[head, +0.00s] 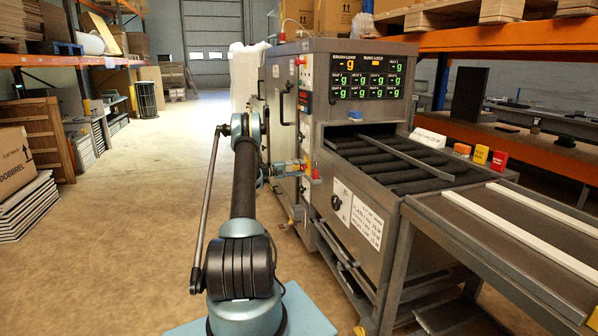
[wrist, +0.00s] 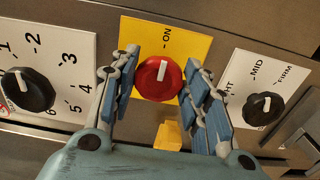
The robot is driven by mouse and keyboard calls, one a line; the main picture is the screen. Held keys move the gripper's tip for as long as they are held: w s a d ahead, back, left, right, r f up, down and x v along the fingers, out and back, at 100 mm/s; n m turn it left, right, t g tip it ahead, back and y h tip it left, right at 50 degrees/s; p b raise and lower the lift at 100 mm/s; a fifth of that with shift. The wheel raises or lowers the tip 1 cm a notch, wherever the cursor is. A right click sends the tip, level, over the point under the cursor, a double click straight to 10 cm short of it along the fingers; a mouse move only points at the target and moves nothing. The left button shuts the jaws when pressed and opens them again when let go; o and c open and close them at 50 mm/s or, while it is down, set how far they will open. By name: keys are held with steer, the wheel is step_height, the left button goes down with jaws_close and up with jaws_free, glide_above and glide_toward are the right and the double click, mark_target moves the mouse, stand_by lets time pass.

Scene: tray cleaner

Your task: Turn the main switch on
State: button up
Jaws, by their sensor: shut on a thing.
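The main switch is a red round knob (wrist: 157,82) on a yellow plate (wrist: 190,45) marked ON at its upper edge. The white line on the knob points up, roughly towards the ON mark. My gripper (wrist: 162,62) has one blue-padded finger on each side of the knob and is shut on it. In the head view my gripper (head: 303,168) is at the left side of the grey machine (head: 325,150). The switch is too small to make out clearly there.
A black numbered dial (wrist: 28,90) is left of the switch, and another black dial (wrist: 263,109) marked MID and FIRM is right. A small yellow block (wrist: 168,135) sits below the knob. Open floor (head: 130,200) lies left of my arm. A metal table (head: 500,235) stands right.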

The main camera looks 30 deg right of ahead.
steer(key=shift+f, duration=0.15)
steer(key=o, duration=1)
steer(key=v, duration=1.2)
